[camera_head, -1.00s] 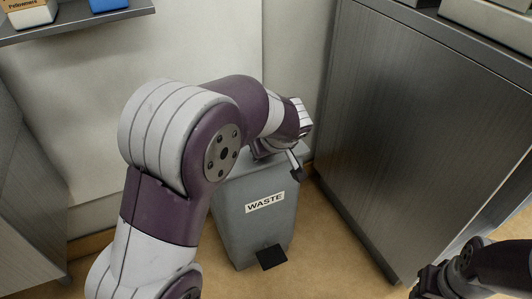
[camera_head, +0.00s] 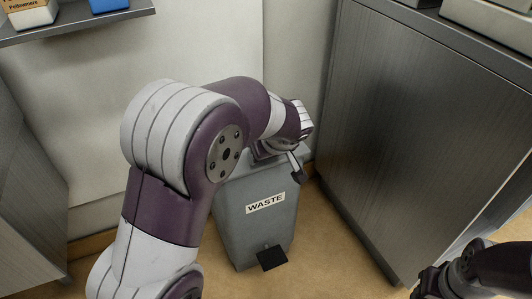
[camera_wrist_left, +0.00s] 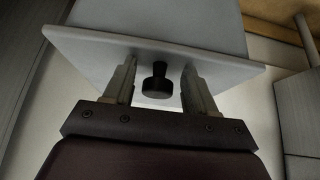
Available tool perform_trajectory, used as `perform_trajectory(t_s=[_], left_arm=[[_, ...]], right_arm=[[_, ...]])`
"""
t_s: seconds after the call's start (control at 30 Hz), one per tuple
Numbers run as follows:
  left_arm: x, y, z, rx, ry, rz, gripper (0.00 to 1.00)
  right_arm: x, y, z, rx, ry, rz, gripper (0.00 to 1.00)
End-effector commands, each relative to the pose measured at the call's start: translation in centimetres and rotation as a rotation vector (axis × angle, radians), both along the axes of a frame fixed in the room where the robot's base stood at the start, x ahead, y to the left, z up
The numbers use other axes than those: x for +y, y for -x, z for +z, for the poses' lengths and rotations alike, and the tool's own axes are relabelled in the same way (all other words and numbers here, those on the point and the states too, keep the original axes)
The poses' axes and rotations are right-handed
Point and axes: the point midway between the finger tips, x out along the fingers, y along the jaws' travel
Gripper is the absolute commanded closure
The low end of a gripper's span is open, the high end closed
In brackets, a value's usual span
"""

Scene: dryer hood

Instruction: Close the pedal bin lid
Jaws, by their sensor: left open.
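The grey pedal bin (camera_head: 257,220) stands on the floor with a WASTE label on its front and a black pedal (camera_head: 271,257) at its foot. Its lid (camera_head: 304,157) shows only as a strip at the top; my left arm hides most of it, so its angle is unclear. My left gripper (camera_head: 296,168) is at the top of the bin, partly hidden by its wrist. In the left wrist view, the gripper (camera_wrist_left: 158,68) is open, with one finger on each side of a dark knob (camera_wrist_left: 156,82) by the pale lid (camera_wrist_left: 225,62). Contact is unclear.
A tall dark metal cabinet (camera_head: 420,130) stands close on the right of the bin. A pale wall is behind, and a shelf (camera_head: 90,20) is at upper left. My right arm (camera_head: 450,278) shows at the lower right, with its gripper unclear. Floor is clear before the cabinet.

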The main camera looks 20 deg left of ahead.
Motion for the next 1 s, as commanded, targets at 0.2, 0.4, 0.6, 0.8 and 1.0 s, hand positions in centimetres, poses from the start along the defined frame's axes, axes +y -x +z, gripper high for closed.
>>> perform_trajectory(t_s=[0.2,0.4,0.6,0.8,1.0], left_arm=[[-0.1,0.5,0.2,0.012,-0.001,0.003,0.37],[-2.1,1.9,4.9,0.003,-0.001,-0.001,0.37],[-4.2,3.7,9.1,0.001,-0.002,-0.003,0.37],[-5.1,4.6,10.8,0.000,-0.002,0.000,0.37],[-5.2,4.6,10.8,-0.001,-0.003,0.000,0.37]], right_arm=[[0.0,0.0,0.4,0.000,0.000,0.000,0.57],[0.0,0.0,2.8,0.000,0.000,0.000,0.57],[0.0,0.0,4.7,0.000,0.000,0.000,0.57],[0.0,0.0,5.3,0.000,0.000,0.000,0.57],[0.0,0.0,5.2,0.000,0.000,0.000,0.57]])
